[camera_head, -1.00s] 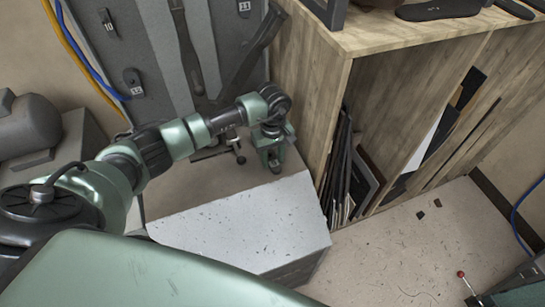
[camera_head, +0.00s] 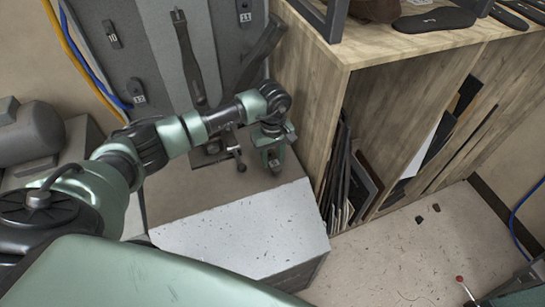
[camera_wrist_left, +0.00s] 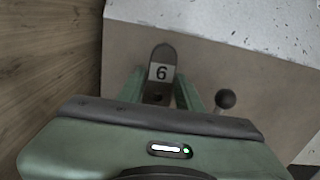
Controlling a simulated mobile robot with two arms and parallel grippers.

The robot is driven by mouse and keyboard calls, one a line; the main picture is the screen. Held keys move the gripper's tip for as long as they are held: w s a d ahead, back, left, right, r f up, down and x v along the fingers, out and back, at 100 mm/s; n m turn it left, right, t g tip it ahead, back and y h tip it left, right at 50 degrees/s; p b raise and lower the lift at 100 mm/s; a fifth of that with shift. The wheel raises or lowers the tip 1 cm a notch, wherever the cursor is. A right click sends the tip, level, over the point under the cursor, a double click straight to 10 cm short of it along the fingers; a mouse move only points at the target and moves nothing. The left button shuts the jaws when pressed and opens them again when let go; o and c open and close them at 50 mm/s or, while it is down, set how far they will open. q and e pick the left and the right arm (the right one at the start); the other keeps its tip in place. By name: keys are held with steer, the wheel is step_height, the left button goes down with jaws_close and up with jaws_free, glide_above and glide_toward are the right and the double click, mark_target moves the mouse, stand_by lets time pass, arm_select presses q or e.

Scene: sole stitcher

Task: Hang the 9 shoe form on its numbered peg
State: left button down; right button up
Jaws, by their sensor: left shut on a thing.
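My left gripper (camera_head: 271,155) hangs near the right edge of the brown bench top, in front of the wooden shelf. In the left wrist view the gripper (camera_wrist_left: 161,92) is shut on a dark, round-ended shoe form (camera_wrist_left: 162,53). Its pale label reads like a 6 in this view, which is a 9 if turned over. The rest of the form is hidden behind the gripper body. A grey peg board (camera_head: 155,65) stands behind, with small number plates 10 (camera_head: 112,33), 12 (camera_head: 137,92) and 11 (camera_head: 245,14). No 9 plate is visible. My right gripper is not in view.
Two long dark pieces, one at left (camera_head: 188,55) and one at right (camera_head: 262,52), hang on the board. A knobbed lever (camera_head: 237,156) stands just left of the gripper. A speckled white block (camera_head: 245,235) is in front. The wooden shelf (camera_head: 315,90) closes the right side.

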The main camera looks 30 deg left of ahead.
arm_select(q)
steer(key=shift+s+d+r+p, duration=0.3)
steer(key=shift+d+r+p, duration=0.05)
steer(key=shift+r+p, duration=0.25)
steer(key=shift+s+d+r+p, duration=0.35)
steer(key=shift+r+p, duration=0.1)
steer(key=shift+r, duration=0.2)
steer(key=shift+s+d+r+p, duration=0.25)
steer(key=shift+d+r+p, duration=0.1)
steer(key=shift+r+p, duration=0.25)
steer(key=shift+s+d+r+p, duration=0.4)
steer(key=shift+d+r+p, duration=0.1)
steer(key=shift+r, duration=0.1)
steer(key=shift+s+d+r+p, duration=0.35)
steer(key=shift+r+p, duration=0.1)
steer(key=shift+r, duration=0.15)
